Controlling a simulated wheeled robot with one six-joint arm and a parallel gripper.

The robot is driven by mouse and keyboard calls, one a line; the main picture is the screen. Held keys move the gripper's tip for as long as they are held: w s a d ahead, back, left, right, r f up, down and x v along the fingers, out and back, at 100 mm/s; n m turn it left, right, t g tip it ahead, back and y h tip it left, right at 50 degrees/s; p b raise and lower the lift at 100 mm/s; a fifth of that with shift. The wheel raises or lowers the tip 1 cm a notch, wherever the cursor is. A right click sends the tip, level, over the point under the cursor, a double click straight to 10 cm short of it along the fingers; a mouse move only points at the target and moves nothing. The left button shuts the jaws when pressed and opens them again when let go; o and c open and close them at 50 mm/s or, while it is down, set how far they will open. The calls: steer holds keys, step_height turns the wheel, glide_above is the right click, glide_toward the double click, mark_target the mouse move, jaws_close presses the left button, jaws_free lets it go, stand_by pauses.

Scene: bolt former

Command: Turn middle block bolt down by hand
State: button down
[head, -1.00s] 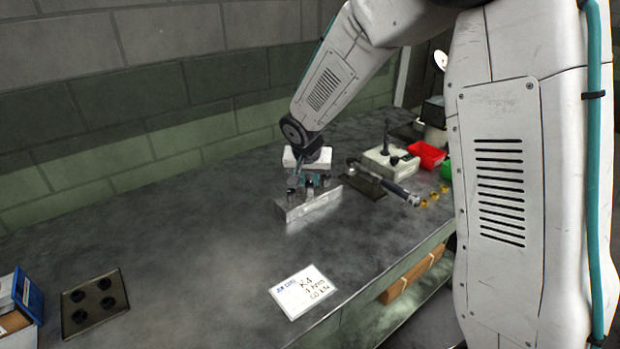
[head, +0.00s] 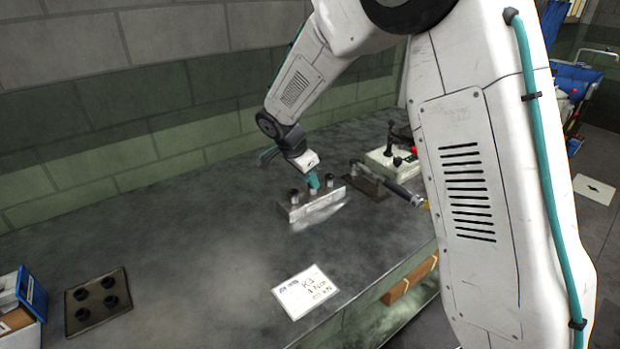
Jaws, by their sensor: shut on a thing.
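A light metal block (head: 318,209) stands on the dark bench top with dark-headed bolts along its top. The left bolt (head: 293,196) and the right bolt (head: 329,180) stand clear on either side of my gripper. My gripper (head: 313,183), with teal fingers, comes down tilted from the upper left over the middle of the block. It is shut on the middle bolt (head: 312,192), whose head is mostly hidden by the fingers. How deep that bolt sits is too small to tell.
A white printed card (head: 305,291) lies in front. The bench's middle left is clear.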

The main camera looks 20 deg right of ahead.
steer(key=shift+w+m, duration=0.1)
steer(key=shift+m, duration=0.4)
steer(key=shift+g, duration=0.3)
steer(key=c, duration=1.2)
jaws_free()
steer(key=shift+a, duration=0.1)
steer(key=shift+c, duration=0.2)
steer(key=v, duration=0.8)
